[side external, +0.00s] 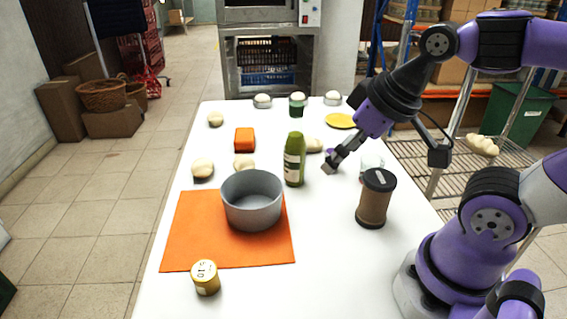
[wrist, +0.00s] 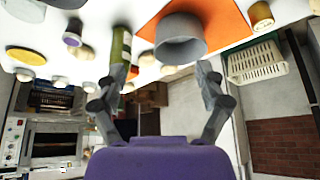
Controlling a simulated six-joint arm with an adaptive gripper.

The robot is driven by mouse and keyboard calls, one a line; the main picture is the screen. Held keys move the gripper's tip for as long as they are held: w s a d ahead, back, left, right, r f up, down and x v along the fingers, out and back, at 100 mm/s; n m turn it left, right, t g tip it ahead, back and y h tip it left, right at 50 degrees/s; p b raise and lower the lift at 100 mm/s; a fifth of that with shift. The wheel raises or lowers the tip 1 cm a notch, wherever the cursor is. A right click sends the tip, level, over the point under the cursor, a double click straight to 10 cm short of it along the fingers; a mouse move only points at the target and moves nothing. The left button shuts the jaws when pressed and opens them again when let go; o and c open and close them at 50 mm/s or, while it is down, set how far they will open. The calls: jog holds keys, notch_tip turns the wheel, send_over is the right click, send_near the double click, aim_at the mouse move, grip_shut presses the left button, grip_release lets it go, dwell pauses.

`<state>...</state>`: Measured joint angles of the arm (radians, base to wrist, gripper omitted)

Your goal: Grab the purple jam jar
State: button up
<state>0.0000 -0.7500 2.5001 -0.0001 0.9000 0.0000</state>
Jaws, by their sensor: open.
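The purple jam jar (wrist: 72,39) stands on the white table in the wrist view, between a yellow plate and a green bottle, with a light-coloured band or label. In the side view it is mostly hidden behind my fingers, with only a small purple patch showing. My gripper (side external: 331,164) is low over the table, right of the green bottle (side external: 294,160). In the wrist view my gripper (wrist: 163,73) has its fingers spread wide with nothing between them. The jar lies left of both fingers there.
A grey pot (side external: 252,203) sits on an orange mat (side external: 180,245). A yellow jar (side external: 206,280) and several dough balls stand around. The near right table area is clear.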

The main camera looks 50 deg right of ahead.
jog(key=m+g, duration=0.4)
jog(key=g, duration=0.2)
send_over(333, 151)
jog(key=f, duration=0.6)
jog(key=shift+w+a+f, duration=0.2)
notch_tip(333, 151, down, 5)
jog(key=shift+d+r, duration=0.1)
jog(key=shift+r, duration=0.05)
notch_tip(333, 151, down, 6)
jog(key=shift+s+r, duration=0.1)
jog(key=shift+s, duration=0.05)
jog(key=c, duration=1.3)
